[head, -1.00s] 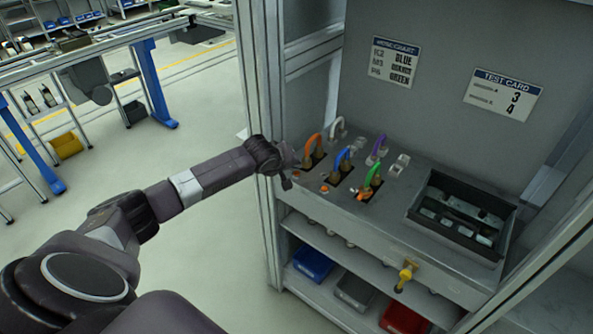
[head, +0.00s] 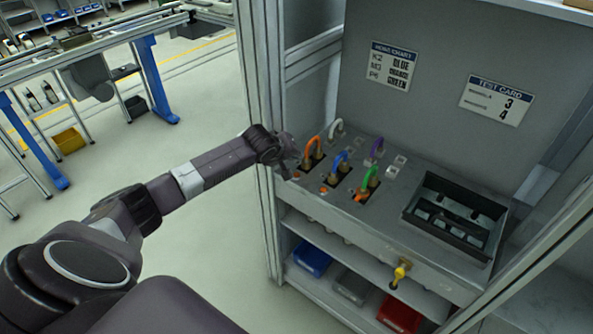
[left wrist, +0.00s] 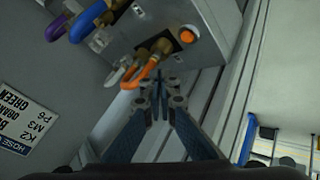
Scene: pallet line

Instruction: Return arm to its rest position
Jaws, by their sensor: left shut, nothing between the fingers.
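My left arm reaches in from the left in the head view. Its gripper (head: 288,160) is at the left front edge of the grey console (head: 430,245), beside the orange hose (head: 313,147). In the left wrist view the left gripper (left wrist: 163,85) is shut and empty, with its fingers together just below the orange hose loop (left wrist: 140,72). I cannot tell whether they touch. My right gripper is in no view.
Blue (head: 340,160), green (head: 371,178), purple (head: 377,148) and white (head: 336,127) hoses stand on the console near an open black tray (head: 408,217). A metal post (head: 258,90) stands close to my left forearm. Blue (head: 312,259), grey and red (head: 399,314) bins sit below.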

